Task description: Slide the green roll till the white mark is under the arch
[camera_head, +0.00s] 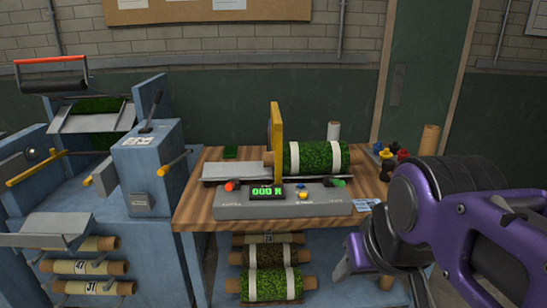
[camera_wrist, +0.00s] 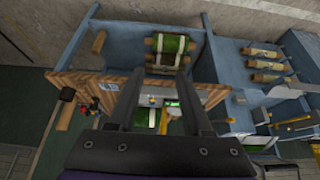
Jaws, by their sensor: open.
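The green roll (camera_head: 312,158) is a turf-covered cylinder with two white bands. It lies sideways on a grey tray (camera_head: 222,172) on the wooden bench. The yellow arch (camera_head: 275,140) stands upright at the roll's left end, seen almost edge-on. The left white band (camera_head: 293,158) is just right of the arch, the other (camera_head: 337,157) near the roll's right end. Which is the white mark I cannot tell. In the wrist view the roll (camera_wrist: 140,118) shows partly behind my fingers. My gripper (camera_wrist: 161,72) is open and empty, apart from the roll.
A grey control box (camera_head: 285,198) with a green display and buttons sits in front of the tray. Coloured knobs (camera_head: 390,158) stand at the bench's right. Several spare rolls (camera_head: 270,284) lie on the shelf below. A blue machine (camera_head: 150,165) stands left.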

